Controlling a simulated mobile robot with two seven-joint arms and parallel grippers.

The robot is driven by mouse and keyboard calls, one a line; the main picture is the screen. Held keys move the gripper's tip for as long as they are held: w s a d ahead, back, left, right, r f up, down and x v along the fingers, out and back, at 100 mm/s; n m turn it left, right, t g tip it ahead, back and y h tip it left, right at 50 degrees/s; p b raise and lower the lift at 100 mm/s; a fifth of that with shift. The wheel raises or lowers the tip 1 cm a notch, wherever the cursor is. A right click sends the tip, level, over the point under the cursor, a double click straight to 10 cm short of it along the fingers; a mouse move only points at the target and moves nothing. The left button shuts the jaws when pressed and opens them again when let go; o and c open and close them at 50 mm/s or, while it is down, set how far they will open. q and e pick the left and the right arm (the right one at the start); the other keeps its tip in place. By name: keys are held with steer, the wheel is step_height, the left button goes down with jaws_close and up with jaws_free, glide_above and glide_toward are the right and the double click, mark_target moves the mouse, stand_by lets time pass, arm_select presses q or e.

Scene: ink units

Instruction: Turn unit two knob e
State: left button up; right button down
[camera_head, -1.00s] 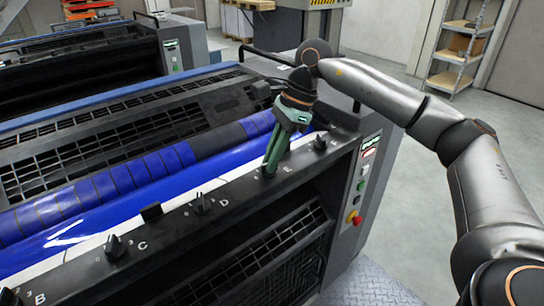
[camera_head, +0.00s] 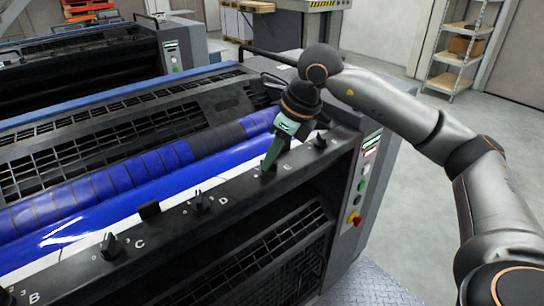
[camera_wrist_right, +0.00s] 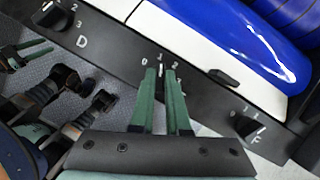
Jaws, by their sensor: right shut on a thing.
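The near ink unit (camera_head: 180,220) carries a dark rail with a row of small black knobs and white scale marks. Knob E (camera_wrist_right: 161,70) sits between the fingertips of my right gripper (camera_head: 267,166), which is shut on it. In the right wrist view, the green fingers of the right gripper (camera_wrist_right: 162,75) come down on either side of the knob, below the marks 1 and 2. The fingers hide most of the knob, so its pointer is hard to read. In the head view the letter E is partly visible beside the fingers. My left gripper is not in the head view.
Knob D (camera_head: 198,201) and knob C (camera_head: 111,246) stand to the left on the rail. Knob F (camera_wrist_right: 244,120) is on the other side. A control panel with a red button (camera_head: 354,218) is at the unit's right end.

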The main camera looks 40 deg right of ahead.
steer(key=m+h, duration=0.1)
steer(key=m, duration=0.1)
steer(key=m+h, duration=0.1)
steer(key=m, duration=0.2)
steer(key=shift+a+m+t, duration=0.15)
steer(key=shift+m+t, duration=0.15)
steer(key=shift+a+m+h, duration=0.1)
steer(key=shift+m+h, duration=0.7)
steer(key=shift+m, duration=1.3)
steer(key=c, duration=0.9)
jaws_free()
steer(key=shift+r, duration=0.15)
